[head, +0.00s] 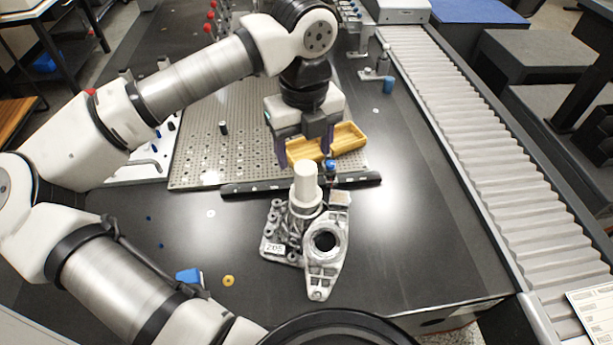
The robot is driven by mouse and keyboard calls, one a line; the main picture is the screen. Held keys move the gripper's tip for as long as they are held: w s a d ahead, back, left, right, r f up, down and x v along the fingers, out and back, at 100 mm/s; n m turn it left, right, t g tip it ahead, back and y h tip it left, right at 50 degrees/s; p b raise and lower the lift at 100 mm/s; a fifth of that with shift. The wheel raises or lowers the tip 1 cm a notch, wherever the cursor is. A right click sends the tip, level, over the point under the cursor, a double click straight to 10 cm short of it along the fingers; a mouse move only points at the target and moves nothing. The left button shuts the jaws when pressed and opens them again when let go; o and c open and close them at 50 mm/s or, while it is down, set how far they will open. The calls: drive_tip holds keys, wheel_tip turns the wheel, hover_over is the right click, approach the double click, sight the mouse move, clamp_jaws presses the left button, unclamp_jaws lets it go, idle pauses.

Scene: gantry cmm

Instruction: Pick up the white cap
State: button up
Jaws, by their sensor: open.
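The white cap (305,183) is a pale upright cylinder on top of a grey cast metal part (290,238) near the middle of the head view. The metal part carries a small label and has a round bore on its right side. My gripper (304,156) hangs from the arm just behind and above the cap, fingers pointing down. It is open and empty, and appears apart from the cap. The exact gap in depth is hard to tell.
A yellow tray (341,141) lies right behind my gripper, on the perforated plate (205,150). A dark bar (240,188) runs along the plate's front edge. A ribbed conveyor (480,170) borders the right side. A blue block (188,275) and yellow ring (228,281) lie front left.

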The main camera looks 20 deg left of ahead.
sight(306, 181)
drive_tip(key=shift+d+f+p, duration=0.15)
drive_tip(key=shift+f+p, duration=0.95)
drive_tip(key=shift+f, duration=3.3)
drive_tip(key=shift+c, duration=0.3)
drive_tip(key=c, duration=1)
